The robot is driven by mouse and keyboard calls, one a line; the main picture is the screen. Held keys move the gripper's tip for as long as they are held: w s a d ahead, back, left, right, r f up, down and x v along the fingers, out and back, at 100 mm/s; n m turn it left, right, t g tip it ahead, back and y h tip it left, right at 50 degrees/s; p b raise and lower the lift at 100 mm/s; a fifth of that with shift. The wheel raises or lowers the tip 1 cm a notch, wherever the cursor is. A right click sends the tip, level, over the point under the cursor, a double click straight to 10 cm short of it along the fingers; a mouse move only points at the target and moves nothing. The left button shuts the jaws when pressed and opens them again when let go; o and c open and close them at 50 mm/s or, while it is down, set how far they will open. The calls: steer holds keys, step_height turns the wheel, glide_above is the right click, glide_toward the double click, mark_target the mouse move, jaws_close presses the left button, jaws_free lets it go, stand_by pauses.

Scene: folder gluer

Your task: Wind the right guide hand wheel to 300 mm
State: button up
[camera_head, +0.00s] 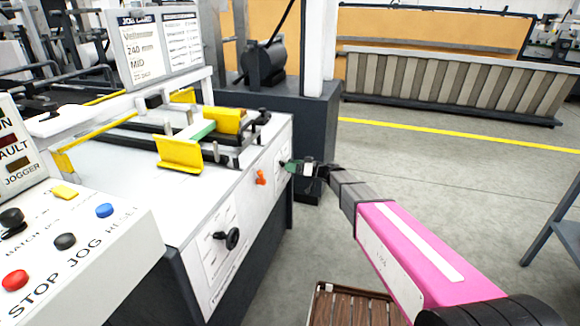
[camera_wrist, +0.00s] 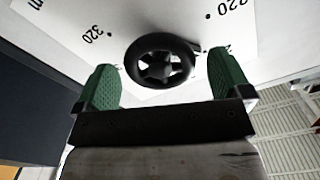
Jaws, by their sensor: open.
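A black hand wheel (camera_wrist: 160,60) with a spoked hub stands on a white scale plate (camera_wrist: 95,50) in the wrist view. The plate carries dots and numbers such as 320 and 220, seen upside down; no pointer reading is clear. My gripper (camera_wrist: 160,64) is open, with one green finger on each side of the wheel and gaps between fingers and rim. In the head view my gripper (camera_head: 298,167) is at the far end of the machine's front panel and largely hides that wheel. Another black hand wheel (camera_head: 229,239) is on the nearer plate (camera_head: 212,275).
An orange knob (camera_head: 261,177) sits between the two plates. The control panel (camera_head: 110,235) with buttons is at the near left. A slatted brown box (camera_head: 350,305) is on the floor below my arm. A blue-grey stand (camera_head: 560,225) is at right. Open floor lies between.

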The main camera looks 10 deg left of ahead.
steer(key=shift+a, duration=0.85)
steer(key=shift+c, duration=0.3)
steer(key=c, duration=0.9)
steer(key=shift+o, duration=0.2)
